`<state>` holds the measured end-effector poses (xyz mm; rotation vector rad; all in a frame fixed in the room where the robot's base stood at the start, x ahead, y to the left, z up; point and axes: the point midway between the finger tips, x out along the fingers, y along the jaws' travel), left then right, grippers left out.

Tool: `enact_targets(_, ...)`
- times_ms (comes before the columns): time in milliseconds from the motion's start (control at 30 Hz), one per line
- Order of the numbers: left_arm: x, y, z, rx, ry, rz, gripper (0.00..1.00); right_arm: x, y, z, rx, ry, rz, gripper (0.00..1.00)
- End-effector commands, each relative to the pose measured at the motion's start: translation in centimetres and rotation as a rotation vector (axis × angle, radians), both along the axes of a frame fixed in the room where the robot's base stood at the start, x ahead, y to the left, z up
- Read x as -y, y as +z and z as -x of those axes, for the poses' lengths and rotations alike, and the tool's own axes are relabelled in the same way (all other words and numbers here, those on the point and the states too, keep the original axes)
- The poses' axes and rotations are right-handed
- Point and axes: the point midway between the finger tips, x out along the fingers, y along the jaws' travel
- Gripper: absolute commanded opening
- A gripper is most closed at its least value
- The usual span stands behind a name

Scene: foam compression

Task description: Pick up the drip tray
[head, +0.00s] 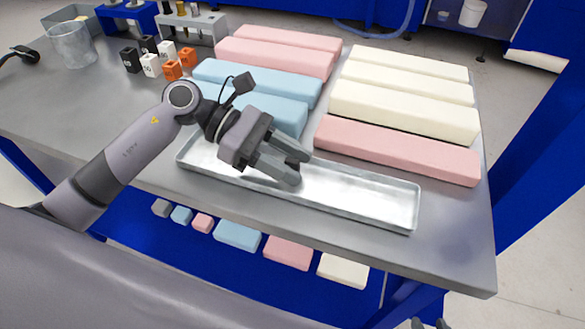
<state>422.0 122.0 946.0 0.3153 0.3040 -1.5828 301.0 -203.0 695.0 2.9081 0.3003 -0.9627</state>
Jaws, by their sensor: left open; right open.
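The drip tray (365,197) is a long, shallow, shiny metal tray lying flat along the front of the grey table. Its right part and left end show, while my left arm and gripper hide some of its middle. My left gripper (297,168) is open over the middle of the tray, with its fingers pointing right. I cannot tell whether the fingers touch the tray; nothing shows between them. Only the dark fingertips of my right gripper (430,323) show at the bottom edge, away from the tray, open.
Pink, blue and cream foam blocks (405,108) lie just behind the tray. Small black, white and orange cubes (172,70), a clear beaker (72,45) and a rack (195,22) stand at the back left. Several smaller foam pieces (288,252) lie on a blue shelf below the table's front edge.

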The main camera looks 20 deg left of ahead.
Motion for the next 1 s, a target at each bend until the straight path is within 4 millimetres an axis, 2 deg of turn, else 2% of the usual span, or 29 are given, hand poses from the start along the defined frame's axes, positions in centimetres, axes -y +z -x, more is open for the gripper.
enact_targets(133, 1.8, -0.6, 0.1, -0.001, -0.001, 0.002, 0.43, 0.0, 0.7, 0.0, 0.0, 0.0, 0.0, 0.43)
enact_targets(433, 2.2, -0.9, 0.1, -0.001, 0.001, 0.0, 0.43, 0.0, 0.7, 0.0, 0.0, 0.0, 0.0, 0.43)
enact_targets(567, 2.2, -0.9, 0.1, -0.001, 0.0, 0.0, 0.0, 0.0, 0.7, 0.0, 0.0, 0.001, -0.001, 0.43)
enact_targets(1000, 2.1, -0.3, 0.0, 0.003, 0.001, 0.001, 0.0, 0.0, 1.0, 0.0, 0.001, 0.001, -0.001, 0.43)
